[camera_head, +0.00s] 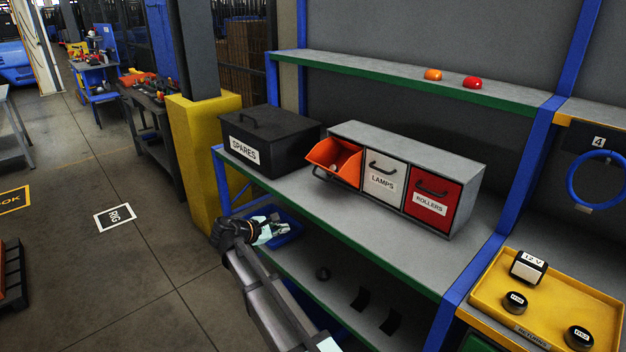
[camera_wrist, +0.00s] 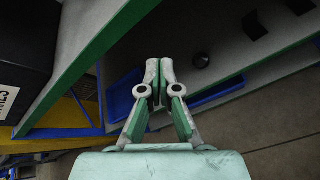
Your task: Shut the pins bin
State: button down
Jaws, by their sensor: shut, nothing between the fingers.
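The orange bin (camera_head: 333,160) is tilted open at the left end of a grey three-bin cabinet (camera_head: 420,150) on the upper bench shelf. Its front label is not visible, and a small pale item shows inside it. The white LAMPS bin (camera_head: 383,180) and the red ROLLERS bin (camera_head: 432,197) beside it are shut. My gripper (camera_head: 274,226) is shut and empty, in front of the shelf's edge, below and left of the orange bin. In the wrist view my gripper (camera_wrist: 160,68) has its two fingers together, with the lower shelf behind; the orange bin is not in that view.
A black SPARES box (camera_head: 268,140) stands just left of the cabinet. The green-edged shelf (camera_head: 345,230) lies close to my gripper. A blue tray (camera_head: 286,230) sits on the lower shelf. A yellow tray (camera_head: 560,305) is at the right. Floor at the left is mostly clear.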

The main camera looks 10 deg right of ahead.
jog(key=w+r+n+t+h, duration=0.25)
jog(key=r+n, duration=0.25)
jog(key=r, duration=0.4)
jog(key=shift+n+g+h, duration=0.45)
jog(key=shift+n+h, duration=0.1)
jog(key=shift+n, duration=0.35)
jog(key=p+x, duration=0.2)
jog(key=x, duration=0.8)
jog(key=shift+w+r, duration=0.1)
jog(key=shift+r, duration=0.05)
jog(key=shift+w+d+r+p, duration=0.35)
jog(key=shift+w+d+p, duration=0.05)
jog(key=shift+d, duration=0.2)
jog(key=shift+w+d+r+p, duration=0.35)
jog(key=shift+w+d+r, duration=0.1)
jog(key=shift+d, duration=0.15)
jog(key=shift+w+d+r, duration=0.2)
jog(key=shift+w+d, duration=0.1)
jog(key=shift+d, duration=0.1)
jog(key=shift+r+p, duration=0.1)
jog(key=shift+p, duration=0.2)
